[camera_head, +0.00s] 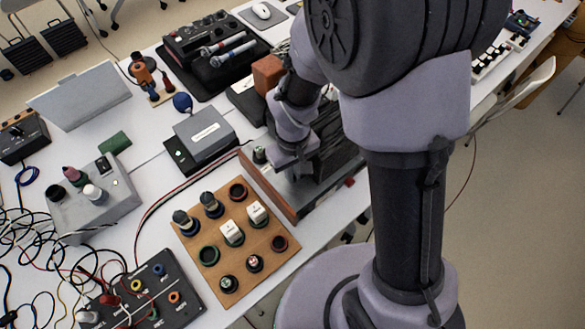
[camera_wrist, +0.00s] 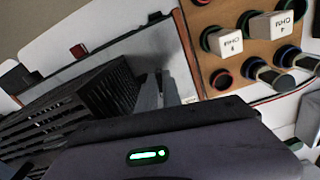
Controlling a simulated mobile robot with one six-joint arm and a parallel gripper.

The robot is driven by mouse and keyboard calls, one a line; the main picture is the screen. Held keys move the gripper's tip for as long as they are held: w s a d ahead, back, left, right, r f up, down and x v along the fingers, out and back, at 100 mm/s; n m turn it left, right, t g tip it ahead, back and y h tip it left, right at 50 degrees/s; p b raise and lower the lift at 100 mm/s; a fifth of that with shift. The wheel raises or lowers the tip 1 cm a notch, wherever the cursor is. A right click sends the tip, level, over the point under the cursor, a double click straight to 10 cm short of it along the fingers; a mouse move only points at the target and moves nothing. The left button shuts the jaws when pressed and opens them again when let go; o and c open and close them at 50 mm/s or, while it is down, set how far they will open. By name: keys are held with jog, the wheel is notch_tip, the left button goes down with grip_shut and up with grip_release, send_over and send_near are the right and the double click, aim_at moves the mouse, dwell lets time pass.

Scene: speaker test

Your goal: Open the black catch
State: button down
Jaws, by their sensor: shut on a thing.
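My gripper (camera_wrist: 160,90) is low over a grey-topped device with a brown side panel (camera_wrist: 188,62). In the wrist view its two grey fingers are close together, shut on a small dark piece at the device beside the panel. This piece looks like the black catch, but the fingers hide most of it and I cannot tell its position. The device's side panel (camera_head: 268,190) and grey top (camera_head: 303,191) show there.
Black finned blocks (camera_wrist: 70,108) stand close beside my fingers. A wooden board (camera_head: 188,238) with sockets and white blocks lies next to the device. A dark knob (camera_head: 259,155) and a grey box (camera_head: 205,133) are near. Cables run along the board.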

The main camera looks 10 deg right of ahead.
jog(key=shift+n, duration=0.7)
jog(key=c, duration=1.5)
grip_release()
notch_tip(320, 180, up, 18)
jog(key=p, duration=0.7)
jog(key=shift+f, duration=0.25)
jog(key=shift+d, duration=0.1)
